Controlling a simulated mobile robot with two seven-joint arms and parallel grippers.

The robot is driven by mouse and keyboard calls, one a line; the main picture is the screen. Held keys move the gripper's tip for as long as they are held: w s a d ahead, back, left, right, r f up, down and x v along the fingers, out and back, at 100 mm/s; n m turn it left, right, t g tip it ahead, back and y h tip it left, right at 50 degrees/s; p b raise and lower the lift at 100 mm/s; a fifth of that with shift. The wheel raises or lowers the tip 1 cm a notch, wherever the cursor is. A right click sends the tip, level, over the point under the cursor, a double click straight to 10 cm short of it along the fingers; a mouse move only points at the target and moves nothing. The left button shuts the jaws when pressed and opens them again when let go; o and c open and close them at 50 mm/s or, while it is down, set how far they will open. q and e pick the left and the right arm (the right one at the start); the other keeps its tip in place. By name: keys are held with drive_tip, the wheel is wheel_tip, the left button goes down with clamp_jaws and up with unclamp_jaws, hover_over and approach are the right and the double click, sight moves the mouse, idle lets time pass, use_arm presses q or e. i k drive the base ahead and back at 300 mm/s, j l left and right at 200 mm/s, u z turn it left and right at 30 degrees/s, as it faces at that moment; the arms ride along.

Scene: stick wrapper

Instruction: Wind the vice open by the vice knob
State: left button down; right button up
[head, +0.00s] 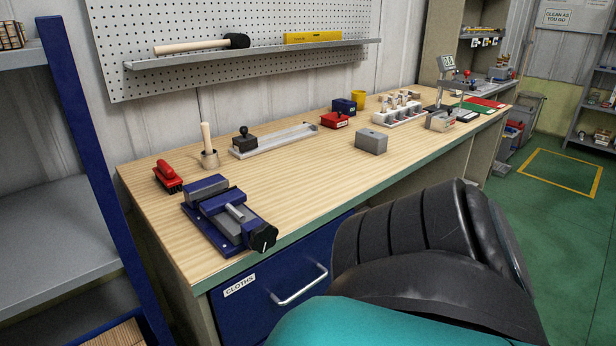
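The vice (222,222) is blue and grey and sits at the near left corner of the wooden workbench. Its black round vice knob (263,238) points toward the front right, at the bench's front edge. The two blue jaw blocks look close together; I cannot tell how wide the gap is. A short grey rod (235,212) shows on top of the vice, on the knob side of the jaws. Neither of my grippers is in view, and nothing is seen touching the knob.
A grey block (371,141) stands farther right. A blue drawer (270,290) is below the bench edge. A large black and teal shape covers the lower right foreground.

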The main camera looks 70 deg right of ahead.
sight(264, 237)
drive_tip(key=i+z, duration=0.1)
drive_tip(key=z, duration=0.35)
drive_tip(key=i+j+z, duration=0.1)
drive_tip(key=z, duration=0.4)
drive_tip(key=i+j+z, duration=0.1)
drive_tip(key=z, duration=0.35)
